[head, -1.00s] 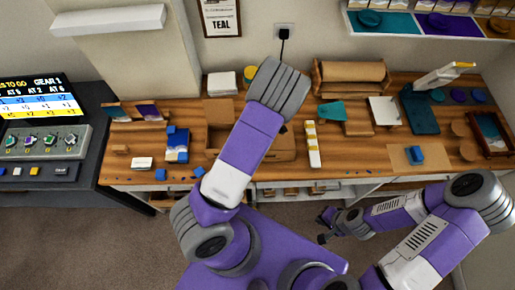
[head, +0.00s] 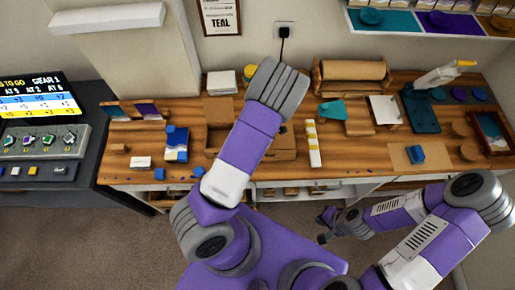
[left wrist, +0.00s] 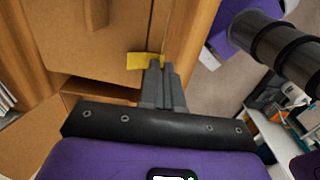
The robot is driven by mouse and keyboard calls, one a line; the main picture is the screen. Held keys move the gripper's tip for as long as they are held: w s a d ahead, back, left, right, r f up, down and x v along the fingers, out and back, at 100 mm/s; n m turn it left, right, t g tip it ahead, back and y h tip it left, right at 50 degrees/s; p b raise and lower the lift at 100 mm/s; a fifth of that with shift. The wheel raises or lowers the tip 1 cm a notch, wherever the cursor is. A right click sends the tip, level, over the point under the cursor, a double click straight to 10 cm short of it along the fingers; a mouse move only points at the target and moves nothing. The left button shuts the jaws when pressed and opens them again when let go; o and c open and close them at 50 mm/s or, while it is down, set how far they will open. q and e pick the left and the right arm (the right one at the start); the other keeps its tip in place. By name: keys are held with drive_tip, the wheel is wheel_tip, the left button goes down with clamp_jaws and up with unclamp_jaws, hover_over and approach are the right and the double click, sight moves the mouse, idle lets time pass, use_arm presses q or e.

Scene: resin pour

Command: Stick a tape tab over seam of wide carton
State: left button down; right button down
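A brown cardboard carton (head: 216,110) stands on the workbench, largely hidden behind my left arm in the head view. In the left wrist view its brown panels (left wrist: 85,40) fill the upper left, with a dark gap below one panel. A yellow tape tab (left wrist: 144,61) lies at the tips of my left gripper (left wrist: 156,66), whose fingers are close together on it. The tab is against or just in front of the carton; contact is unclear. A white strip with yellow tabs (head: 313,143) lies right of the carton. My right gripper (head: 326,226) is low before the bench, its fingers apart and empty.
The wooden bench (head: 350,165) also holds a blue-and-white box (head: 176,145), a brown paper roll (head: 350,72), a teal stand (head: 420,108) and a blue block on a mat (head: 415,154). A console with a screen (head: 40,100) stands at left.

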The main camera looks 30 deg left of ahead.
use_arm(q)
drive_tip(key=shift+f, duration=0.25)
idle(0.7)
drive_tip(key=c, duration=1.8)
unclamp_jaws()
drive_tip(key=o, duration=0.5)
drive_tip(key=shift+o, duration=0.2)
drive_tip(key=shift+r, duration=0.1)
wheel_tip(320, 180, up, 8)
drive_tip(key=p, duration=0.8)
